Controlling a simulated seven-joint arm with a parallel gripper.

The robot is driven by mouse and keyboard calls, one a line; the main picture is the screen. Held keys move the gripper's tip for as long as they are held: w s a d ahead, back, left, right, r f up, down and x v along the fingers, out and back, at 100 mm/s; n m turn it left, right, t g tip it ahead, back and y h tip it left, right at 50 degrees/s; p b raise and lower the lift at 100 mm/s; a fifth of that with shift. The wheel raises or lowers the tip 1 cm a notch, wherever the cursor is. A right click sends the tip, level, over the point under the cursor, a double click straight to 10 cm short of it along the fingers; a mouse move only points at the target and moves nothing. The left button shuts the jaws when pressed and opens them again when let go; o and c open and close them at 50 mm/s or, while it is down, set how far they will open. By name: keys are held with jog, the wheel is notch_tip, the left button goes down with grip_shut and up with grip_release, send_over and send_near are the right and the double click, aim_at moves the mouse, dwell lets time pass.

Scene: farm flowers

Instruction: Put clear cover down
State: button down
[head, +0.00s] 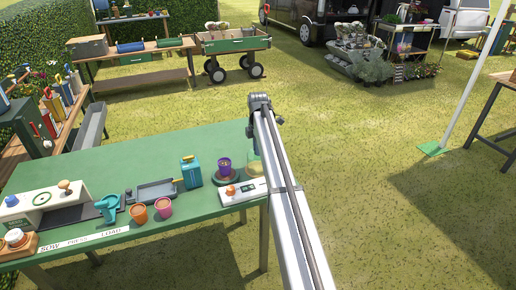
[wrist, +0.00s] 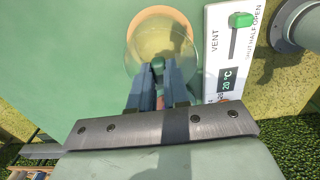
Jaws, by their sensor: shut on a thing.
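The clear cover (wrist: 133,48) is a see-through round dome in the wrist view, above the middle. An orange-brown ring (wrist: 160,14) with a pale yellow-green centre shows through it. My gripper (wrist: 158,66) is shut on the cover near its top; the grasped part is mostly hidden by the fingers. In the head view the cover (head: 254,166) shows as a pale yellowish patch at the table's right end, partly behind my arm. My gripper is hidden there. I cannot tell whether the cover's rim touches what is under it.
A white vent panel (wrist: 222,48) with a green slider lies close right of the cover. Grass lies beyond the right edge.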

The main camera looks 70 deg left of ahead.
jog(key=shift+f, duration=0.15)
jog(key=c, duration=1.1)
grip_release()
notch_tip(320, 180, up, 12)
jog(key=shift+r, duration=0.2)
